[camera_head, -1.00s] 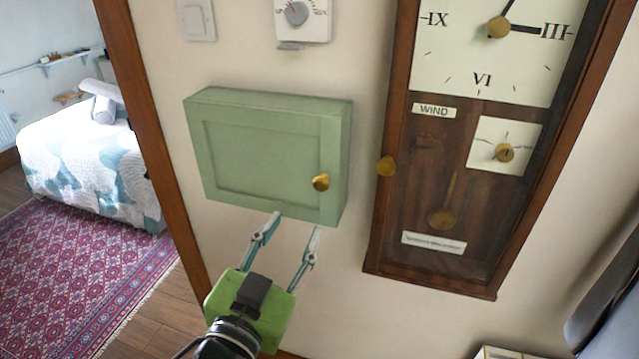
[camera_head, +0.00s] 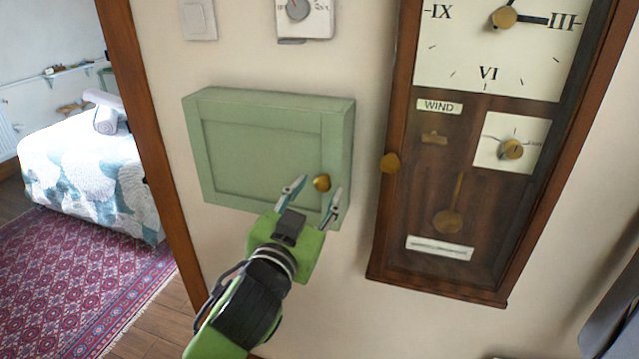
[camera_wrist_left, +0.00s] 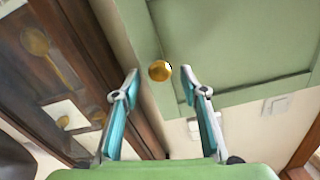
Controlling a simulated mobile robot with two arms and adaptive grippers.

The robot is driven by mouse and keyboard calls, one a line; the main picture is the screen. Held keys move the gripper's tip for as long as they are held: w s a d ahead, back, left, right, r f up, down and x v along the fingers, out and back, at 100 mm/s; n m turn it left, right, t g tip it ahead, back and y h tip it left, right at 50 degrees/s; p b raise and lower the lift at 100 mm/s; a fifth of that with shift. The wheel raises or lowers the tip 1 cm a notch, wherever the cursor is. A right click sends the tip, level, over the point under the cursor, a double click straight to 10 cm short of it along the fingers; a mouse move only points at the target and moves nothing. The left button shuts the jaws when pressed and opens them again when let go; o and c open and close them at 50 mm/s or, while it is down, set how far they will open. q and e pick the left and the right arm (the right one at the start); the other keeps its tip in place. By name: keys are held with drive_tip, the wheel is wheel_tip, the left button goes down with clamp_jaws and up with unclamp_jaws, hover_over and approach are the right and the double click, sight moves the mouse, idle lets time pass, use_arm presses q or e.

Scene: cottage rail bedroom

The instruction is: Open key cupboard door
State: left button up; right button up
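The green key cupboard (camera_head: 262,150) hangs on the wall with its door shut. Its brass knob (camera_head: 321,183) sits at the lower right of the door. My left gripper (camera_head: 314,190) is open in front of the door, one finger on each side of the knob in the head view. In the left wrist view the knob (camera_wrist_left: 160,70) shows between the two fingertips (camera_wrist_left: 161,82), slightly beyond them, and the fingers do not close on it. The cupboard door (camera_wrist_left: 235,50) fills the upper right there. My right gripper is not in view.
A dial thermostat (camera_head: 304,18) and a switch (camera_head: 198,19) are above. A wooden door frame (camera_head: 150,150) stands to the left.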

use_arm(q)
drive_tip(key=shift+x, duration=1)
